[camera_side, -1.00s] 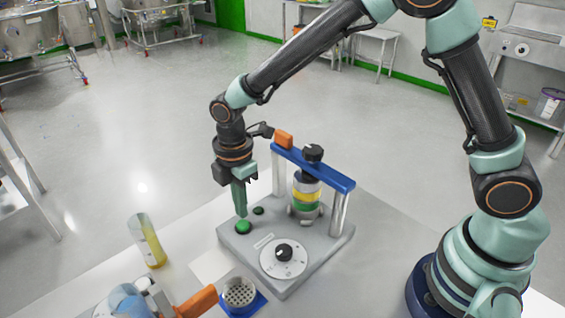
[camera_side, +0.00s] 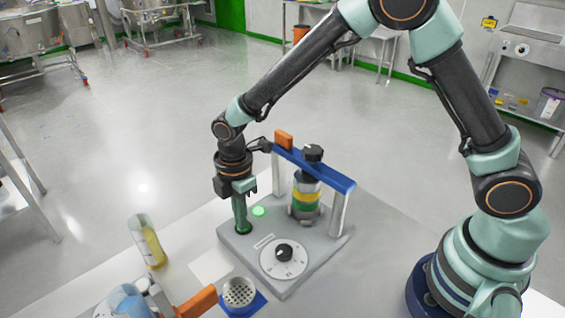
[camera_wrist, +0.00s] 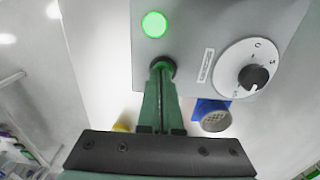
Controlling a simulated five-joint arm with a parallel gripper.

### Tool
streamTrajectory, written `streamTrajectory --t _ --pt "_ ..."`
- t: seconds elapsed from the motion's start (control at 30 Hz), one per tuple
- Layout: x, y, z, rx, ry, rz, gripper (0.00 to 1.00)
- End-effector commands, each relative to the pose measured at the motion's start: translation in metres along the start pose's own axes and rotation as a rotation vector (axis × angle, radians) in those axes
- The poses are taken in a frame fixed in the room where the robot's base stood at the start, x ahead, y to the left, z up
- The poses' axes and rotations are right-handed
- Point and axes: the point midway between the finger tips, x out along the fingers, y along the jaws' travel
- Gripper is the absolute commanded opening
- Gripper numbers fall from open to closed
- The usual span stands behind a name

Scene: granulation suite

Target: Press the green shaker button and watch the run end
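The shaker (camera_side: 325,240) is a grey base with a blue crossbar on posts over a stack of coloured sieves (camera_side: 305,198). My gripper (camera_side: 242,229) points down with its fingers together and empty, its tips on the green button at the base's left corner. The tips hide most of the button; its dark rim (camera_wrist: 172,66) shows around them in the wrist view. Beside it a round lamp (camera_side: 259,211) glows bright green; it also shows in the wrist view (camera_wrist: 154,24). A white dial with a black knob (camera_side: 284,253) sits at the base's front.
A tilted clear container with yellow contents (camera_side: 151,246) stands left of the shaker. A perforated grey cup (camera_side: 239,293) on a blue holder, an orange handle (camera_side: 196,302) and a bluish vessel (camera_side: 126,300) are in front. An orange block (camera_side: 284,140) is at the crossbar's far end.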

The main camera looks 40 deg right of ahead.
Motion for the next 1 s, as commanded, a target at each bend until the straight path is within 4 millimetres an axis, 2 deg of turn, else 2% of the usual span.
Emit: streamTrajectory --t 0.03,0.07,0.23,0.37,0.47,0.8,1.0 --pt "0.014 -0.006 0.002 -0.002 -0.006 -0.014 0.00" --pt "0.015 -0.007 0.002 -0.002 -0.006 -0.014 0.00" --pt "0.013 -0.006 0.002 -0.003 -0.006 -0.013 0.00" --pt "0.001 -0.005 0.001 -0.003 -0.004 -0.009 0.00" --pt "-0.017 -0.002 0.001 -0.002 -0.001 -0.002 0.00" --pt "-0.094 0.002 -0.001 -0.001 0.004 0.009 0.00" --pt "-0.126 0.003 -0.001 -0.001 0.004 0.008 0.00"
